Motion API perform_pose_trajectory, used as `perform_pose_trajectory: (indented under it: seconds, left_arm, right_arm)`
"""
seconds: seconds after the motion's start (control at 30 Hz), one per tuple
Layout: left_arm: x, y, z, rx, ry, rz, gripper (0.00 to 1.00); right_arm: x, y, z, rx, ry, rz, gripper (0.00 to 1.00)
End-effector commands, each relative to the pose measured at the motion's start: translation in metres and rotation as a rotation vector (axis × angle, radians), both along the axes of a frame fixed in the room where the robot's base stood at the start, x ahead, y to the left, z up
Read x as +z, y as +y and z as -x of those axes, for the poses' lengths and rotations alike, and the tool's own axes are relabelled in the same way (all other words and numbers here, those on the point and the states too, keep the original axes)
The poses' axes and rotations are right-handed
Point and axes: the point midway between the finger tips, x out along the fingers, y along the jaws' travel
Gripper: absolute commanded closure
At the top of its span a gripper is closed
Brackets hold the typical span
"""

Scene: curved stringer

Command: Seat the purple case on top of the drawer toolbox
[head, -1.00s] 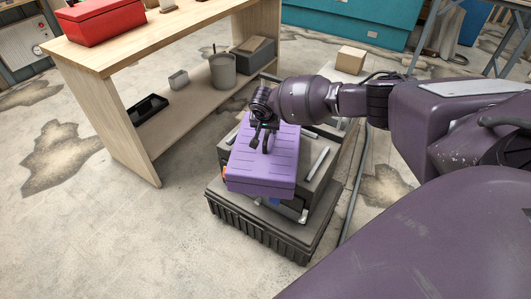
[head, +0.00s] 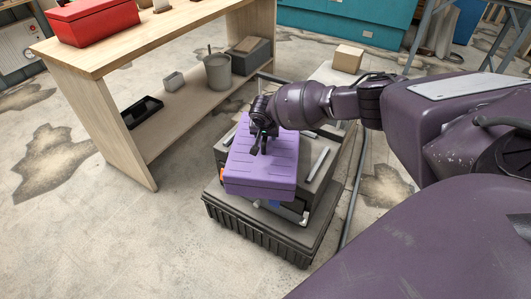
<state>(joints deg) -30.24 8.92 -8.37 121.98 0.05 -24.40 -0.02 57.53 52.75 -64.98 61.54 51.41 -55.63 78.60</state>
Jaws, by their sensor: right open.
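The purple case (head: 262,172) lies flat on top of the grey drawer toolbox (head: 313,190), towards its left side. Its left edge seems to reach the toolbox's left edge or slightly past it. My right gripper (head: 259,148) is open over the case's upper face, near its far half. It hides a small part of the lid. I cannot tell whether its fingertips touch the lid. The toolbox stands on a wider dark ribbed base (head: 255,228). My left gripper is not in view.
A wooden workbench (head: 120,110) stands at the left, with a red toolbox (head: 92,20) on top and a grey bucket (head: 218,72) on its lower shelf. A cardboard box (head: 348,57) sits behind my right arm. The floor at the front left is clear.

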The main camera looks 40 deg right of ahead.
Motion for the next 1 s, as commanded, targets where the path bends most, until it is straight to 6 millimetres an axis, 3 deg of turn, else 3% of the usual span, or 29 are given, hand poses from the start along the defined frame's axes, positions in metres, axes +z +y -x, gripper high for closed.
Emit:
perform_pose_trajectory:
  seconds: [0.63,0.93,1.0]
  left_arm:
    - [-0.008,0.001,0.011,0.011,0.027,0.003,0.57]
    - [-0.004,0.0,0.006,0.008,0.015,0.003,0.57]
    - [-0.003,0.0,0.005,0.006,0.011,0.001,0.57]
  right_arm:
    - [-0.005,0.0,0.0,0.0,0.001,0.001,0.53]
    - [-0.005,0.0,0.0,0.0,0.001,0.001,0.99]
    - [-0.005,0.0,0.0,0.0,0.001,0.001,1.0]
